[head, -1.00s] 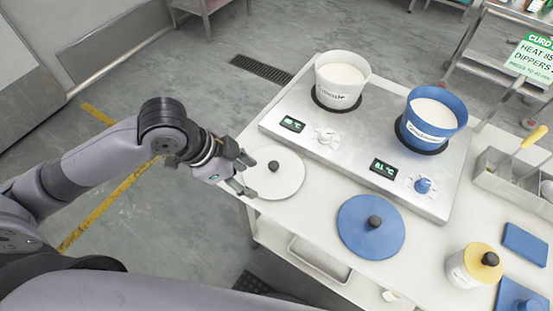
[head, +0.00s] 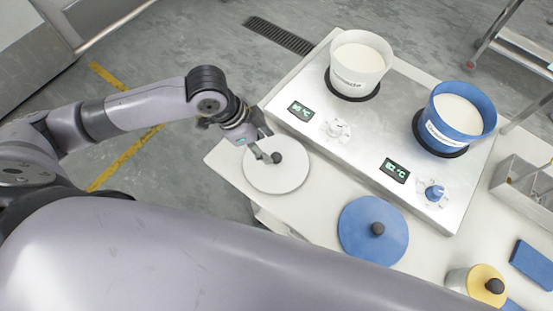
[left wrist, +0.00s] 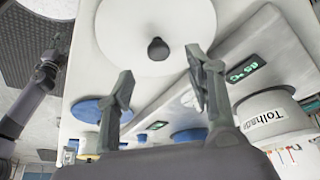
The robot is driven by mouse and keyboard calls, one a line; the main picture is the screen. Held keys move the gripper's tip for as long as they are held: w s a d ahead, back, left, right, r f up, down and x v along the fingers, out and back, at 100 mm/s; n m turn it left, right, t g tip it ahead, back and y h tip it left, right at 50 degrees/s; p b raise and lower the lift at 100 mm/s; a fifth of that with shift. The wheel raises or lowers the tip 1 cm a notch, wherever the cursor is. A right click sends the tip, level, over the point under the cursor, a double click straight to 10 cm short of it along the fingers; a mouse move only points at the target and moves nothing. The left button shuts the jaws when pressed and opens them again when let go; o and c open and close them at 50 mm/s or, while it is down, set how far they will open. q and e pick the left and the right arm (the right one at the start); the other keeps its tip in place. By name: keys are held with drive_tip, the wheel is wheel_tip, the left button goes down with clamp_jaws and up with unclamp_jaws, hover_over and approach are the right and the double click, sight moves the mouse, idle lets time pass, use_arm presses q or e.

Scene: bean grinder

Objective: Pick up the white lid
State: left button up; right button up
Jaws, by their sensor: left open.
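The white lid (head: 275,180) is a flat round disc with a dark knob (head: 276,157), lying on the white table left of the hot plate. It also fills the top of the left wrist view (left wrist: 125,25), knob (left wrist: 158,48) included. My left gripper (head: 267,154) is open and empty over the lid, its fingertips close to the knob. In the left wrist view, the gripper (left wrist: 160,66) has its two fingers apart, with the knob lined up between and beyond them. I cannot tell whether they touch it. Part of another arm of mine shows at that view's left edge; its gripper is unclear.
A hot plate (head: 320,160) holds a white pot (head: 358,65) and a blue pot (head: 460,120). A blue lid (head: 365,245) lies in front of it. A yellow-lidded jar (head: 480,283) and a metal bin (head: 520,185) are at right. My large arm link crosses the bottom.

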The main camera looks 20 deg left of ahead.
sight(275, 157)
use_arm(q)
drive_tip(key=shift+d+f, duration=0.3)
drive_tip(key=shift+f, duration=0.6)
drive_tip(key=p+x, duration=0.1)
drive_tip(key=x, duration=0.2)
drive_tip(key=shift+w+d+f, duration=0.1)
drive_tip(key=shift+d+f, duration=0.3)
drive_tip(key=shift+f, duration=0.35)
use_arm(e)
drive_tip(key=shift+w+a+r, duration=0.25)
drive_tip(key=shift+w+r, duration=0.2)
drive_tip(key=shift+r, duration=0.15)
use_arm(q)
drive_tip(key=shift+c, duration=0.5)
use_arm(e)
drive_tip(key=shift+w, duration=0.1)
use_arm(q)
drive_tip(key=shift+c, duration=1.3)
drive_tip(key=c, duration=0.7)
clamp_jaws()
use_arm(e)
drive_tip(key=shift+w, duration=0.3)
